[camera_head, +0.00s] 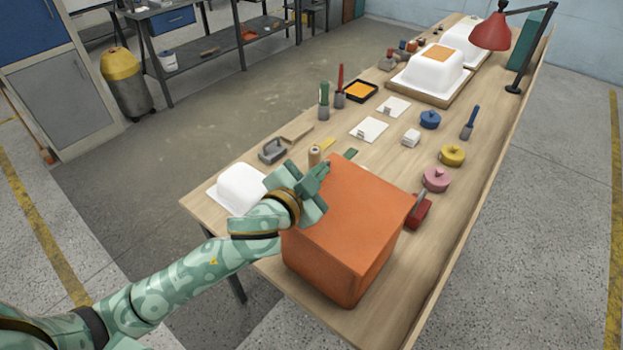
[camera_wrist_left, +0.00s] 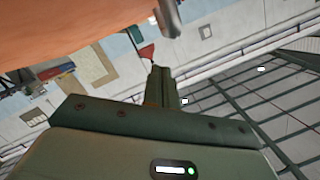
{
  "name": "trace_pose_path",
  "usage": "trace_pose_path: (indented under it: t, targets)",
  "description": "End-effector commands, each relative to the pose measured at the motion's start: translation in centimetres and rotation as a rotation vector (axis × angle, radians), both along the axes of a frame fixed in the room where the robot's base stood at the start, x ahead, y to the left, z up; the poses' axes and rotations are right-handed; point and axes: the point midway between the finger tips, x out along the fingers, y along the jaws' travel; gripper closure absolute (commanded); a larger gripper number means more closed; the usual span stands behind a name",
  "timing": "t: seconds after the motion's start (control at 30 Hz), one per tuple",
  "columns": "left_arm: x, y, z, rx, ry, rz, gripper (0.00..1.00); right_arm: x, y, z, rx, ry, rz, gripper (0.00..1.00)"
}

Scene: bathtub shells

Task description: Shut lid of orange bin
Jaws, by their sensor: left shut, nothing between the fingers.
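The orange bin (camera_head: 325,270) stands near the close end of the long wooden workbench. Its top (camera_head: 365,205) looks like a flat orange surface over the box, with no opening showing from here. I cannot tell whether the lid sits fully down. My left gripper (camera_head: 324,168) is shut and empty at the bin's far left top edge. I cannot tell if it touches the orange surface. In the left wrist view an orange surface (camera_wrist_left: 70,30) fills the upper left, beside the gripper's fingers (camera_wrist_left: 160,88). My right gripper is not in view.
A white tub shell (camera_head: 236,188) stands left of the bin, close to my left arm. A red tool (camera_head: 418,212) and a pink round pot (camera_head: 436,179) lie to its right. Brushes, white pads and larger white shells (camera_head: 425,72) line the bench farther back.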

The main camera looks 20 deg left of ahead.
Motion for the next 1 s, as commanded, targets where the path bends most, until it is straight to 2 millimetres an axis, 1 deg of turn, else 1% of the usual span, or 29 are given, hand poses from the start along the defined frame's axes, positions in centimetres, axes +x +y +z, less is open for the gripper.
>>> trace_pose_path:
  t: [0.03, 0.13, 0.3, 0.6, 0.8, 1.0]
  targets:
    - [0.1, 0.5, -1.0, 0.005, 0.002, 0.0, 1.0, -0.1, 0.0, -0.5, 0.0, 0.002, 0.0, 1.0]
    - [0.3, 1.0, -1.7, 0.002, 0.002, 0.0, 1.0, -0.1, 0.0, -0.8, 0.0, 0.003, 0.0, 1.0]
    - [0.5, 1.5, -2.2, 0.0, 0.001, -0.001, 1.0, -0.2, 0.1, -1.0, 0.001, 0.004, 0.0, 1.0]
    - [0.5, 1.5, -2.2, -0.001, 0.001, -0.001, 1.0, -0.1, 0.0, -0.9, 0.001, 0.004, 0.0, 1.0]
    - [0.8, 2.3, -4.2, -0.068, 0.027, 0.002, 1.0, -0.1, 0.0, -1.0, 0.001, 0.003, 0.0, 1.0]
    - [0.7, 2.5, -4.8, -0.075, 0.037, 0.002, 1.0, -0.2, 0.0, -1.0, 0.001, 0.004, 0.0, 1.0]
